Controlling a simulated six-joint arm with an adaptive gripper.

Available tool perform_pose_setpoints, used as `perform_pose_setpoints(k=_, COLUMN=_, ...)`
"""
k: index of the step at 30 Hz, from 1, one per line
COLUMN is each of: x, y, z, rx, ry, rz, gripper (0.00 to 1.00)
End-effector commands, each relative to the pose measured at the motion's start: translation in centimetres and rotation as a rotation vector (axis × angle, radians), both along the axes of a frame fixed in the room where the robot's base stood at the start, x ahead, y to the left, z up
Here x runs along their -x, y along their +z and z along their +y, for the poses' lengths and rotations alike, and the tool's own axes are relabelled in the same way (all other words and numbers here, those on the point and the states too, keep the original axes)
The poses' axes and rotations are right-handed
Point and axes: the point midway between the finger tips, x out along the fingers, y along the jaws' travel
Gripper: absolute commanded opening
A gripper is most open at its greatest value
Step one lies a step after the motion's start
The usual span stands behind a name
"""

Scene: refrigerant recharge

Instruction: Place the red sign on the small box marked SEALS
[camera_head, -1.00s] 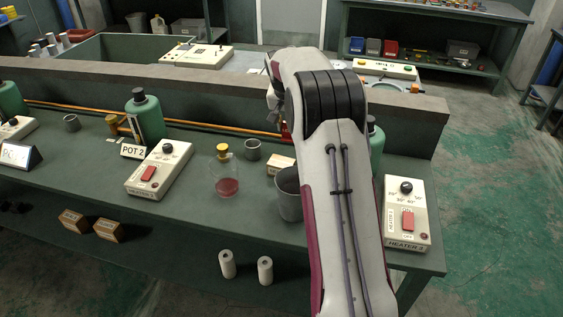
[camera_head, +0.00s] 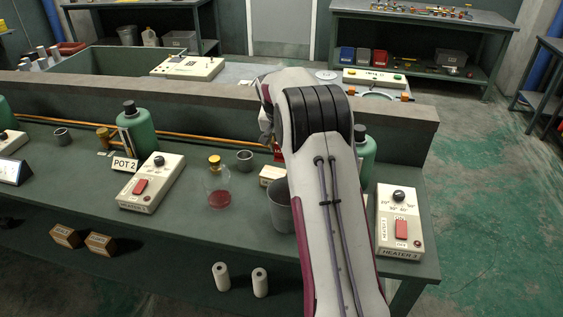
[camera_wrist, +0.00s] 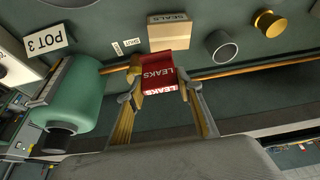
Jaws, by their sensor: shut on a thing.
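The red sign (camera_wrist: 164,72), lettered LEAKS, is held between the fingers of my gripper (camera_wrist: 162,90) in the wrist view. In the head view a small red part of the sign (camera_head: 278,152) shows beside my arm, which hides my gripper. The small box marked SEALS (camera_wrist: 170,36) is a tan carton on the bench. In the wrist view it lies just beyond the sign's far edge; I cannot tell whether they touch. Part of the box (camera_head: 270,176) also shows in the head view, left of my arm.
A green bottle (camera_wrist: 72,100) and the POT 3 card (camera_wrist: 46,40) are left of my gripper. A grey cup (camera_wrist: 221,47) and a brass piece (camera_wrist: 268,23) are to the right. A grey bucket (camera_head: 281,208) and a round flask (camera_head: 218,190) stand near the box.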

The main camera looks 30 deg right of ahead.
Motion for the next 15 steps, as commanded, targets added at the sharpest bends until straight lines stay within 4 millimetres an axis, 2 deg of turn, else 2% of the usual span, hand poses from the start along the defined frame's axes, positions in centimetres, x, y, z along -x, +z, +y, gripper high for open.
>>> perform_pose_setpoints(k=4, x=0.0, y=-0.92, z=-0.01, rx=0.001, ry=0.0, rz=-0.001, gripper=0.14)
perform_pose_setpoints(k=15, x=0.0, y=-1.13, z=0.0, rx=0.0, ry=0.0, rz=0.0, gripper=0.14)
